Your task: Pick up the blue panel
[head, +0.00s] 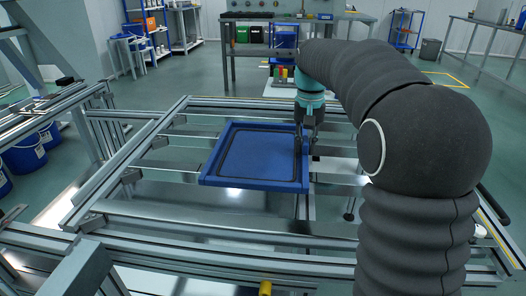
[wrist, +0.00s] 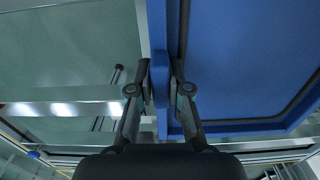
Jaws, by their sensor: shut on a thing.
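The blue panel (head: 255,155) is a square board with a raised rim and a dark groove, seen in the middle of the head view over the metal frame. It also fills the right side of the wrist view (wrist: 245,60). My gripper (head: 305,146) is at the panel's right edge in the head view. In the wrist view its two fingers (wrist: 160,90) stand on either side of the panel's rim, shut on it. The head view does not clearly show whether the panel touches the rails beneath it.
An aluminium frame (head: 125,182) with cross rails surrounds the panel. A workbench (head: 290,17) stands at the back, and blue buckets (head: 24,153) are at the left. Open floor (head: 190,70) lies beyond the frame.

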